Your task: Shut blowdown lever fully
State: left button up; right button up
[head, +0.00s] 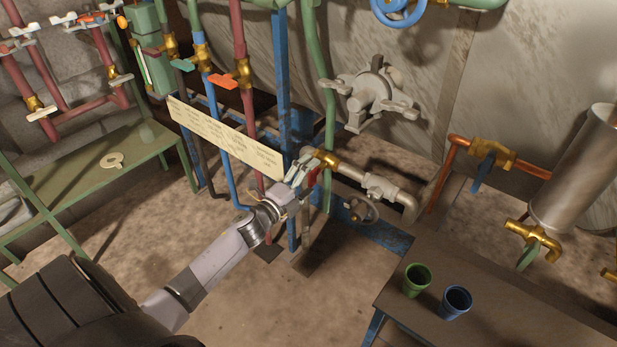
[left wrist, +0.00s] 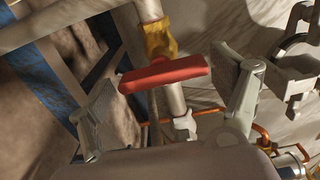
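A red lever handle (left wrist: 165,76) sits on a brass valve (left wrist: 160,38) in the left wrist view, lying roughly crosswise to the pale pipe. I take it as the blowdown lever; no readable label confirms this. In the head view the brass valve (head: 326,158) is at the end of a pale pipe, and the red handle (head: 312,178) is partly hidden by my gripper. My left gripper (head: 303,168) is open at the handle. In the left wrist view its fingers (left wrist: 166,84) stand apart on either side, with visible gaps. My right gripper is not in view.
A pale label board (head: 225,138) hangs left of my gripper. A handwheel (head: 362,208) is below the pipe. A blue post (head: 283,80) and green pipe (head: 327,90) stand close behind. Green (head: 416,279) and blue (head: 455,302) cups stand on a bench (head: 500,317).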

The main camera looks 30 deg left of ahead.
pick_arm(q)
jog(key=shift+o, duration=0.7)
jog(key=s+a, duration=0.1)
jog(key=s, duration=1.1)
jog(key=shift+c, duration=0.5)
